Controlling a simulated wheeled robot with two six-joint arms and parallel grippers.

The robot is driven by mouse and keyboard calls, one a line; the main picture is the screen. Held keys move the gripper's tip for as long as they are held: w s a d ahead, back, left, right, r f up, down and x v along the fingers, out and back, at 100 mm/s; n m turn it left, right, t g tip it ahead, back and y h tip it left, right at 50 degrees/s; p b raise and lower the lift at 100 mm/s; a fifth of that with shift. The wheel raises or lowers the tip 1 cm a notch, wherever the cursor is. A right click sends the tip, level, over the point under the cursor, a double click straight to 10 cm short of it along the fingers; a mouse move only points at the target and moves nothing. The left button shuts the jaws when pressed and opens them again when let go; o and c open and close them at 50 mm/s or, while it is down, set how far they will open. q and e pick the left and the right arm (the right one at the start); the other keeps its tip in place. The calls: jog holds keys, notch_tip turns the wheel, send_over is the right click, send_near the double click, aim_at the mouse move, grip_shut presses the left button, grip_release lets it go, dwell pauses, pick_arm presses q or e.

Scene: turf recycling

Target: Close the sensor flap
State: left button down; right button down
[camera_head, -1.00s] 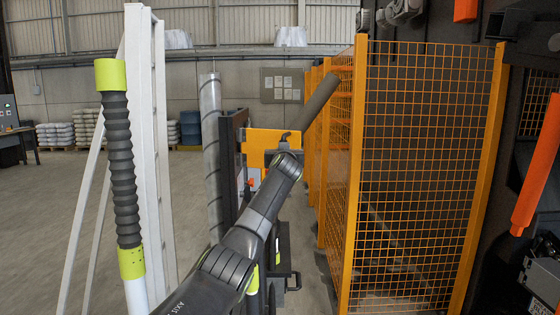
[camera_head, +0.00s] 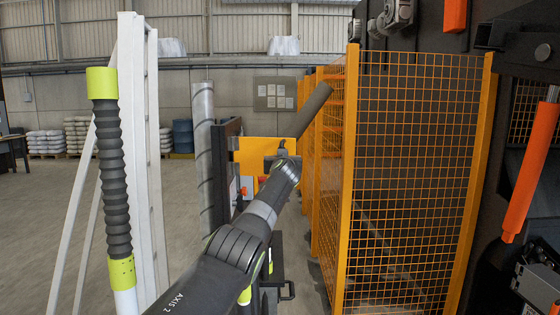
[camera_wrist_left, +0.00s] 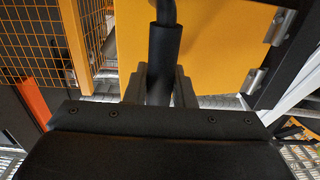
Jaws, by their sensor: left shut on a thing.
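The sensor flap (camera_head: 248,152) is a yellow panel beside a dark upright frame (camera_head: 223,165), its face toward me in the head view. The wrist view shows the flap (camera_wrist_left: 215,45) close up, with metal hinges (camera_wrist_left: 281,27) joining its right edge to a dark frame (camera_wrist_left: 297,55). A black cylindrical handle (camera_wrist_left: 164,48) stands in front of the panel. My left gripper (camera_wrist_left: 160,88) is shut on this handle, one finger on each side. In the head view my left gripper (camera_head: 281,160) is small and partly hidden by its own wrist. My right gripper is not seen.
An orange mesh fence (camera_head: 410,180) stands close to the right of the flap. White uprights (camera_head: 140,160) and a grey ribbed post with lime ends (camera_head: 112,180) stand on the left. A grey pipe (camera_head: 203,150) is behind the frame. Open floor (camera_head: 40,220) lies far left.

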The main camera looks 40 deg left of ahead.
pick_arm(q)
jog(key=shift+w+r, duration=0.15)
jog(key=shift+w, duration=0.15)
dwell(0.5)
jog(key=c, duration=1.3)
grip_release()
jog(key=shift+w+d, duration=0.1)
jog(key=shift+s+f+b, duration=0.25)
jog(key=shift+b, duration=0.25)
jog(key=shift+s+d+b, duration=0.1)
jog(key=shift+s+b, duration=0.2)
jog(key=shift+b, duration=0.5)
jog(key=shift+b+v, duration=4.15)
jog(key=shift+v, duration=4.1)
jog(key=shift+w+d, duration=0.1)
jog(key=shift+d, duration=0.05)
jog(key=shift+c, duration=0.2)
